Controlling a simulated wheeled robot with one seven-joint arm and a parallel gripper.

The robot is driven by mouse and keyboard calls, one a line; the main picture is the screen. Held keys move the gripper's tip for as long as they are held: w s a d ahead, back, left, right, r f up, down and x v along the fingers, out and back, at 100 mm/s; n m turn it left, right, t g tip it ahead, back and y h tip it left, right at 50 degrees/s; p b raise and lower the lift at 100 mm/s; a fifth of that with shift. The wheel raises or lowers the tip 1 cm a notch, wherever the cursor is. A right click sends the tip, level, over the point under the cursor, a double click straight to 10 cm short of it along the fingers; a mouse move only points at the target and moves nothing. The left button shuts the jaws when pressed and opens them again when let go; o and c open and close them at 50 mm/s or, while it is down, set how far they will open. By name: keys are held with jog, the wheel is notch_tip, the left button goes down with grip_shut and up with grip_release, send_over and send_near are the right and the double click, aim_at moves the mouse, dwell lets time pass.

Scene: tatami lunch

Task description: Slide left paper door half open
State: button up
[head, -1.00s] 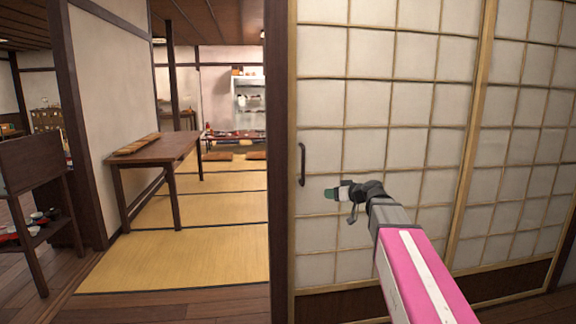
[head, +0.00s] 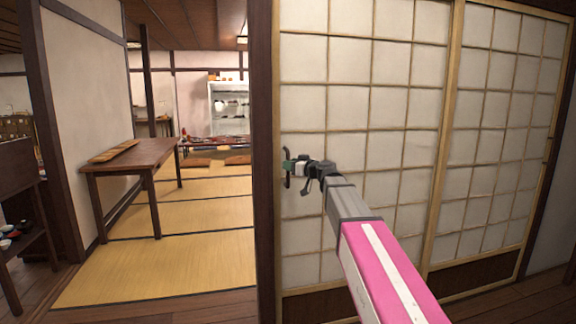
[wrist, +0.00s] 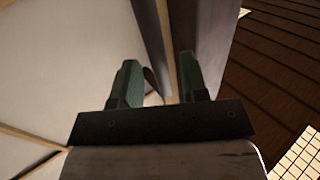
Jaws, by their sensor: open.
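The left paper door (head: 345,110) is a wood-framed grid of pale panels. Its left edge meets the dark post, so it stands shut. A dark upright handle (head: 287,182) sits near that left edge, partly hidden by my gripper (head: 287,167). The gripper's green fingertips are at the handle in the head view. In the wrist view my gripper (wrist: 157,78) shows two green fingers spread apart, with a small dark piece, probably the handle, between them. I cannot tell whether the fingers touch it.
The right paper door (head: 500,130) stands beside the left one. A dark wooden post (head: 263,150) borders the door on the left. Beyond it is an open tatami room (head: 180,225) with a wooden table (head: 140,160). A dark shelf (head: 22,200) stands at far left.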

aim_at(355, 159)
jog(key=shift+x, duration=0.9)
grip_shut()
jog(key=w+d, duration=0.2)
jog(key=d, duration=0.7)
jog(key=w+d, duration=0.3)
jog(key=d, duration=0.7)
jog(key=w+d, duration=0.3)
jog(key=d, duration=0.7)
jog(key=shift+w, duration=0.1)
grip_release()
jog(key=v, duration=1)
jog(key=shift+s+d, duration=0.25)
